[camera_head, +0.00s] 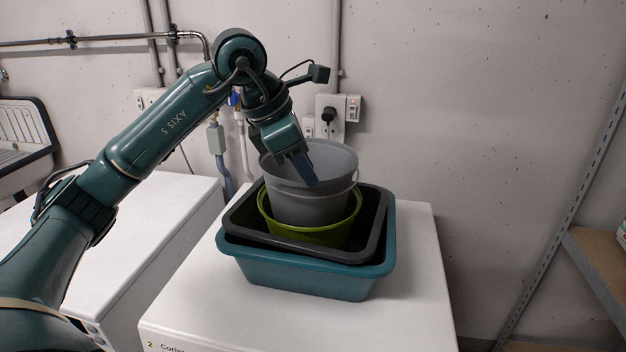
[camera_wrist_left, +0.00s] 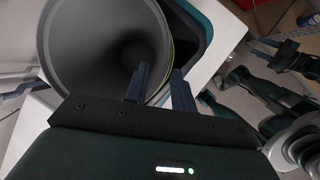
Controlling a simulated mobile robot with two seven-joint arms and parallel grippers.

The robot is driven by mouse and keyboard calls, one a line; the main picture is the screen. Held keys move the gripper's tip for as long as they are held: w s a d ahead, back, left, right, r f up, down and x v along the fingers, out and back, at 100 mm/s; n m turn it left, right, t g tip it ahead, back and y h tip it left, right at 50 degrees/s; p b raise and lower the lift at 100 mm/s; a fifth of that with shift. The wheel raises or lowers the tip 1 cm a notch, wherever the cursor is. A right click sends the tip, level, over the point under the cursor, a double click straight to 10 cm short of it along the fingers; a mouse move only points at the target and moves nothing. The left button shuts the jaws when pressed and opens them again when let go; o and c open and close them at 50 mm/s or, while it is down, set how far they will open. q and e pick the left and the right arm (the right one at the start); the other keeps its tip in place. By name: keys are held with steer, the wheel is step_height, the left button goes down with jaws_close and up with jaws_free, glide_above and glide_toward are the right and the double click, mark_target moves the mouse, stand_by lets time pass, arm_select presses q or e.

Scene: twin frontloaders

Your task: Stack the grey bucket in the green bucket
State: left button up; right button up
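The grey bucket (camera_head: 312,205) sits inside the green bucket (camera_head: 325,236), upright or nearly so. The green bucket's rim shows around its lower part. My left gripper (camera_head: 305,170) is at the grey bucket's rim, pointing down. In the left wrist view the left gripper (camera_wrist_left: 160,75) has its fingers apart, one inside the grey bucket (camera_wrist_left: 75,50) and one outside, with the rim between them. A thin strip of the green bucket (camera_wrist_left: 172,50) shows beside it. Parts of my other arm show small at the right of that view; its gripper state is unclear.
The green bucket stands in a dark grey tub (camera_head: 365,250), which rests in a teal tub (camera_head: 300,275) on a white machine (camera_head: 420,300). Another white machine (camera_head: 150,240) stands to the left. A wall with pipes and sockets is behind. A shelf (camera_head: 600,255) is at the right.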

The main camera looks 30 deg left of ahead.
arm_select(q)
steer(key=v, duration=0.8)
stand_by(0.4)
